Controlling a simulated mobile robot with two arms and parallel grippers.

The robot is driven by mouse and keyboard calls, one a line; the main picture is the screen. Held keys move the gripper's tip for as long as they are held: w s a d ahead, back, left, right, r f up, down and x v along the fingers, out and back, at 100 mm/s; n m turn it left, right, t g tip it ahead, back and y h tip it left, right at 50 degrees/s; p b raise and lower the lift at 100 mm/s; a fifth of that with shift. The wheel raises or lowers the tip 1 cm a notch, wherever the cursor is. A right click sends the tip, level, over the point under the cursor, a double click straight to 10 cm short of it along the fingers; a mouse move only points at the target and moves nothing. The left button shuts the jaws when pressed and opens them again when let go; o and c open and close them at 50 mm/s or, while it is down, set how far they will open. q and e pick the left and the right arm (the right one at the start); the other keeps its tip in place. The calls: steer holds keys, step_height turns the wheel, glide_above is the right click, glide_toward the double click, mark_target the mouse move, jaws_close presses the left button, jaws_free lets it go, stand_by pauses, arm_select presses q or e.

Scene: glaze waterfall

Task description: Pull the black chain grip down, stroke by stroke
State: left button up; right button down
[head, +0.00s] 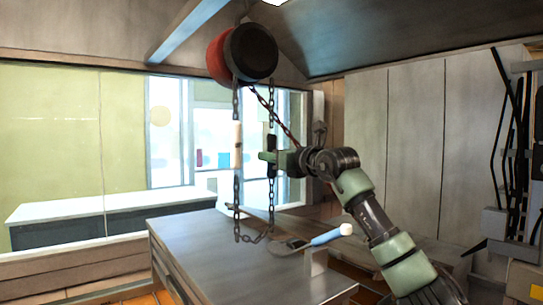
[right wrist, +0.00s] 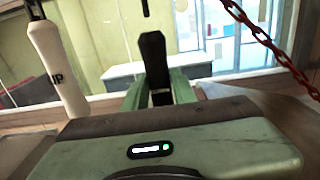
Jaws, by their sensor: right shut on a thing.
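A hand chain hangs in a loop from a red and black hoist wheel (head: 240,53) in the head view. The black chain grip (head: 271,143) is on the right strand; in the right wrist view the black grip (right wrist: 153,52) stands upright between the green fingers. My right gripper (head: 270,157) is shut on it, well above the table; its fingers also show in the wrist view (right wrist: 158,95). My left gripper is not in view.
A grey-topped table (head: 200,240) stands below the chain loop. A blue-handled tool (head: 328,237) rests at its right side. A reddish chain (right wrist: 268,42) runs slantwise close by on the right. A window and a white counter (head: 110,200) are behind.

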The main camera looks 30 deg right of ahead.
mark_target(275, 145)
steer(key=shift+f+b, duration=0.35)
steer(key=shift+f, duration=0.6)
step_height(275, 145, up, 5)
steer(key=p, duration=0.4)
steer(key=shift+r, duration=0.15)
steer(key=c, duration=1)
jaws_free()
